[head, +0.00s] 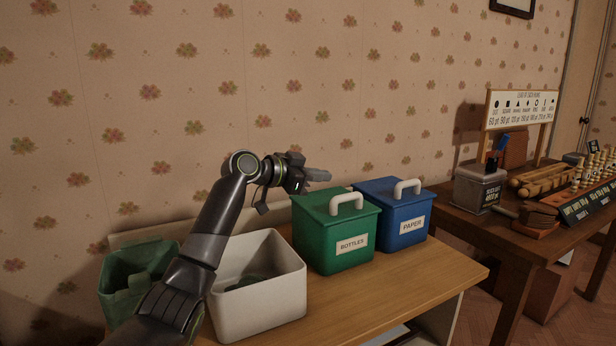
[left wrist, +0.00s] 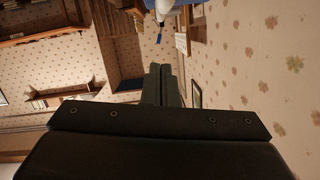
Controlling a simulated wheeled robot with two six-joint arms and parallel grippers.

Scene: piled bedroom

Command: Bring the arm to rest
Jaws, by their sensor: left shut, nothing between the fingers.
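My left arm comes in from the lower left in the head view and bends at a raised elbow. Its gripper (head: 318,175) is shut and empty, held in the air above the back of the wooden table, close to the patterned wall. The gripper points right, just above and left of the green bin's lid handle. In the left wrist view the shut fingers (left wrist: 162,85) lie together with nothing between them. My right gripper is not in view.
A green BOTTLES bin (head: 330,240), a blue PAPER bin (head: 400,212), a white open bin (head: 262,305) and a dark green open container (head: 125,285) stand on the table (head: 445,275). A darker table (head: 470,215) at right holds several items.

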